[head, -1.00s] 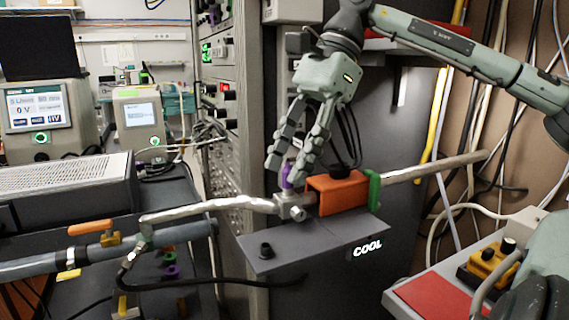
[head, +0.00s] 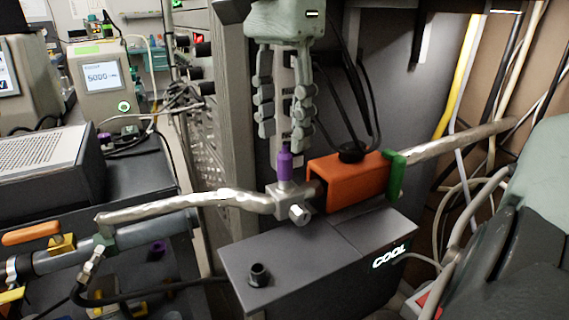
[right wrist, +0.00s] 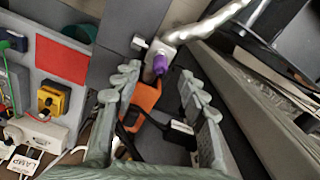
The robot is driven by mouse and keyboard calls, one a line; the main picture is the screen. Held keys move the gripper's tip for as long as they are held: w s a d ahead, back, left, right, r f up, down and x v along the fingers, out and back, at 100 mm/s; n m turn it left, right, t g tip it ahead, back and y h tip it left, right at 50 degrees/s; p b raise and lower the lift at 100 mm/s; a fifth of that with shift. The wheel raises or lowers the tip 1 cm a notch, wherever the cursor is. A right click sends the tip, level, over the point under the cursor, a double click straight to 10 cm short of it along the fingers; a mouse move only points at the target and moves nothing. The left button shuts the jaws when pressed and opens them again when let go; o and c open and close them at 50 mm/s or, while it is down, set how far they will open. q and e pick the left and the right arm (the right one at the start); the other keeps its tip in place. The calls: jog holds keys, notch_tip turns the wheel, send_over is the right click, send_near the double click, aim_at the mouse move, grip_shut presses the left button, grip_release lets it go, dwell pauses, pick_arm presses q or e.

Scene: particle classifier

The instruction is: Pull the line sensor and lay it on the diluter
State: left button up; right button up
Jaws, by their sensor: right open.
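A purple-capped piece (head: 284,163), which looks like the line sensor, stands upright in a metal tee fitting (head: 287,198) on the silvery pipe. My right gripper (head: 284,135) is open and points down just above it, a finger on each side higher up. In the right wrist view the purple cap (right wrist: 159,64) shows between and just beyond the open fingertips (right wrist: 158,78). Nothing is held. No label names the diluter; a grey box marked COOL (head: 300,262), with a small black fitting on its top, is below the pipe. My left gripper is not in view.
An orange cover (head: 345,183) and a green clamp (head: 396,174) sit on the pipe just right of the tee. Black cables hang behind the gripper. A grey rack (head: 232,120) stands close on the left. The front top of the COOL box is mostly bare.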

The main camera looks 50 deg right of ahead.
aim_at(284, 153)
notch_tip(284, 153, down, 5)
jog(key=shift+d+r, duration=0.1)
jog(key=shift+r, duration=0.1)
grip_shut()
